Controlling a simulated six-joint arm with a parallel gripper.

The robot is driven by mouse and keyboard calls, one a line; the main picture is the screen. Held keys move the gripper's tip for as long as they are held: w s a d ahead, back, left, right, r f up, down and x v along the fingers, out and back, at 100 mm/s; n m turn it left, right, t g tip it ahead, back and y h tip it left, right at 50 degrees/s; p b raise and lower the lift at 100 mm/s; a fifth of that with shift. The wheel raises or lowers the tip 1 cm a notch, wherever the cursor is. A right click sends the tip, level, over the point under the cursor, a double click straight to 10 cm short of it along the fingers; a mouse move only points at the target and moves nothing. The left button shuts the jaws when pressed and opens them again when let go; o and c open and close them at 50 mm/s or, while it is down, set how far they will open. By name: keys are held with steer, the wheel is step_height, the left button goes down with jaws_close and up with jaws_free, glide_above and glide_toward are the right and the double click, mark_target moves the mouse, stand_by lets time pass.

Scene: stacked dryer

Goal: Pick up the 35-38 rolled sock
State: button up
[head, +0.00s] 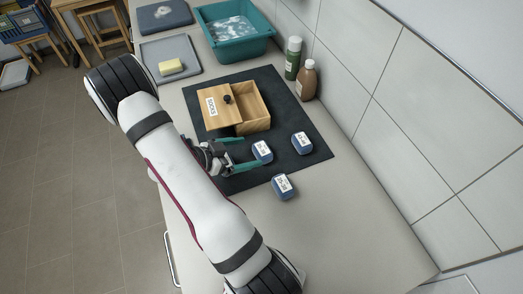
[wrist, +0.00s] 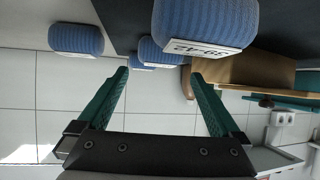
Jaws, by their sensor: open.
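Three blue rolled socks with white labels lie near my gripper. The nearest sock (head: 262,151) is on the dark mat; in the wrist view this sock (wrist: 205,24) shows large, upside down, and its label seems to read 39-42. A second sock (head: 302,142) lies on the mat to the right, partly hidden behind the nearest in the wrist view. A third sock (head: 284,186) lies by the mat's lower edge; it also shows in the wrist view (wrist: 76,39). I cannot read which is 35-38. My gripper (head: 240,153) is open and empty, its green fingers just left of the nearest sock.
A wooden box (head: 232,106) labelled SOCKS, with a partly open lid, stands on the dark mat (head: 311,117) just above my gripper. Two bottles (head: 307,79) stand by the tiled wall. A teal basin (head: 233,35) and a tray with a yellow sponge (head: 171,67) are farther back.

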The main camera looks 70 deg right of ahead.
mark_target(263, 148)
steer(key=x, duration=0.5)
steer(key=shift+s+d+r, duration=0.1)
steer(key=shift+s, duration=0.05)
steer(key=c, duration=1)
steer(key=shift+o, duration=0.2)
steer(key=shift+r, duration=0.1)
